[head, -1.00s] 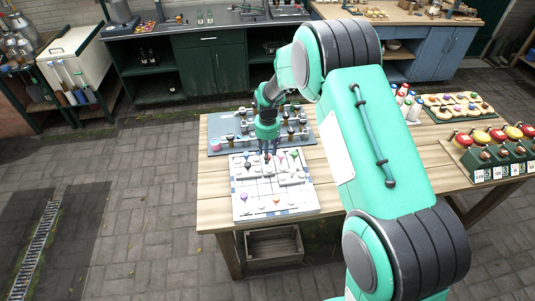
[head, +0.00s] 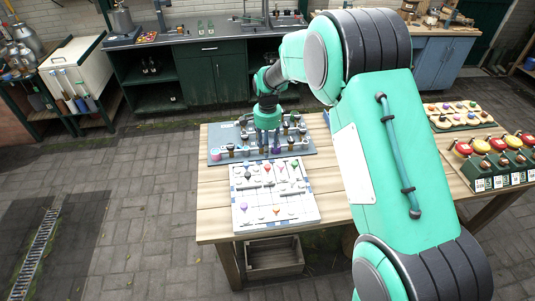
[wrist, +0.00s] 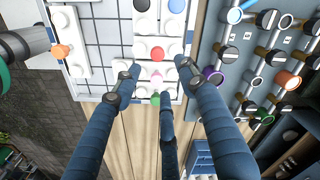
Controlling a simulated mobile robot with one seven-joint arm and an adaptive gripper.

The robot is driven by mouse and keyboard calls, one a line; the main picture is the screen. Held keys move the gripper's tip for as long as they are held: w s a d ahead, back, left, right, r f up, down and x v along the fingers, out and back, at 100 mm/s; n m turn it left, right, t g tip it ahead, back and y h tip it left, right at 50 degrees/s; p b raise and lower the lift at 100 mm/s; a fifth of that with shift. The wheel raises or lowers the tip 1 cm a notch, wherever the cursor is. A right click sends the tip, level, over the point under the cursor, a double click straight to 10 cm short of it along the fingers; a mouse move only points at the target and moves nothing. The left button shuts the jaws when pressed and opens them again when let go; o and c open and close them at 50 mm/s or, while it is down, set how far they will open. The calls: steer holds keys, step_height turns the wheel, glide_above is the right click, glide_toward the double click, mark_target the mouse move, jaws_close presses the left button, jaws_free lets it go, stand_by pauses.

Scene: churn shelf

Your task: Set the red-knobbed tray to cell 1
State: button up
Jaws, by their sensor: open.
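The red knob of a tray (wrist: 157,53) shows in the wrist view, on a low white block on the gridded white board (wrist: 100,88). Pink and green knobs sit just below it, and a blue knob above. In the head view the white board (head: 240,222) lies near the front of the table. My gripper (head: 267,148) is over the far side of this board and the grey board's near edge. In the wrist view its spread fingers (wrist: 158,75) are open, empty and flank the red, pink and green knobs. I cannot read any cell numbers.
A grey board (head: 218,153) with several dark and coloured knobs lies directly behind the white board. An orange-knobbed tray (wrist: 62,50) lies on the white board. Bare wood (head: 216,196) borders the white board's left.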

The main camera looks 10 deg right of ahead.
steer(key=shift+r, duration=0.95)
steer(key=s+d+r+n+t+b, duration=0.1)
steer(key=s+d+r+n, duration=0.15)
steer(key=s+r, duration=0.75)
steer(key=s+d+r+n+t, duration=0.2)
steer(key=s+d+r, duration=0.1)
steer(key=s+r, duration=0.65)
steer(key=s+d+r+n+t, duration=0.1)
steer(key=s+r+n, duration=0.1)
steer(key=s, duration=1)
steer(key=s+d+r+n+t+b, duration=0.1)
steer(key=s+d+r+n, duration=0.1)
steer(key=s, duration=1)
steer(key=shift+s+r+t, duration=0.3)
steer(key=shift+s+r, duration=0.05)
steer(key=shift+r, duration=0.05)
